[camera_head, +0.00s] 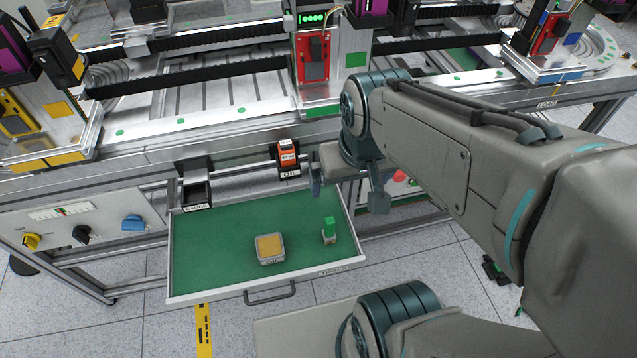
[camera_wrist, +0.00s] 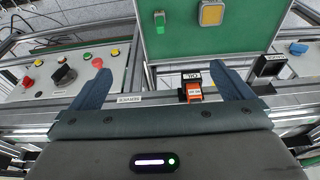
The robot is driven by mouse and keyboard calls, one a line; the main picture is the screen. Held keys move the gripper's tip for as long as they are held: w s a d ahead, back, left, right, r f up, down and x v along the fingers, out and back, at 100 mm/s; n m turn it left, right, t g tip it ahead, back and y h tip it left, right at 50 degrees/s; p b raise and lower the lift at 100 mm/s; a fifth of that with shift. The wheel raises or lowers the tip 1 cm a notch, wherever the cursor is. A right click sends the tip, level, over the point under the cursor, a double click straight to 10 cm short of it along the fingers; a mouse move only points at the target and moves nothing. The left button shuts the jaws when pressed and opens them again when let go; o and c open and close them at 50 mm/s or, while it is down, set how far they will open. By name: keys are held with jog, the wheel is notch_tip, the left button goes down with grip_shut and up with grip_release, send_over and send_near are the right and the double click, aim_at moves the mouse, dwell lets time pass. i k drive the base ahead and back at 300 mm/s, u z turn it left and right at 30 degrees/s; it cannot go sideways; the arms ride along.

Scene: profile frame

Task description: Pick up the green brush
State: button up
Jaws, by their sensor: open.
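The green brush (camera_head: 329,226) has a green upper part and a pale base. It stands at the right side of an open drawer (camera_head: 215,240) with a green lining. In the wrist view the brush (camera_wrist: 159,21) shows near the top, beyond and between my fingertips. My gripper (camera_head: 346,190) is open and empty, above the drawer's back right part and apart from the brush. In the wrist view its two fingers (camera_wrist: 160,70) are spread wide, with the machine's front rail behind them.
A square tin with a yellow top (camera_head: 270,246) lies left of the brush in the drawer. An orange oil holder (camera_head: 288,158) and a black gauge holder (camera_head: 195,188) sit on the rail behind it. A knob panel (camera_head: 75,228) is at left. The drawer's left half is clear.

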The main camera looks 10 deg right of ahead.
aim_at(329, 236)
jog(key=u, duration=3.25)
jog(key=k, duration=1.6)
jog(key=z, duration=1.4)
jog(key=i, duration=0.5)
jog(key=z, duration=0.05)
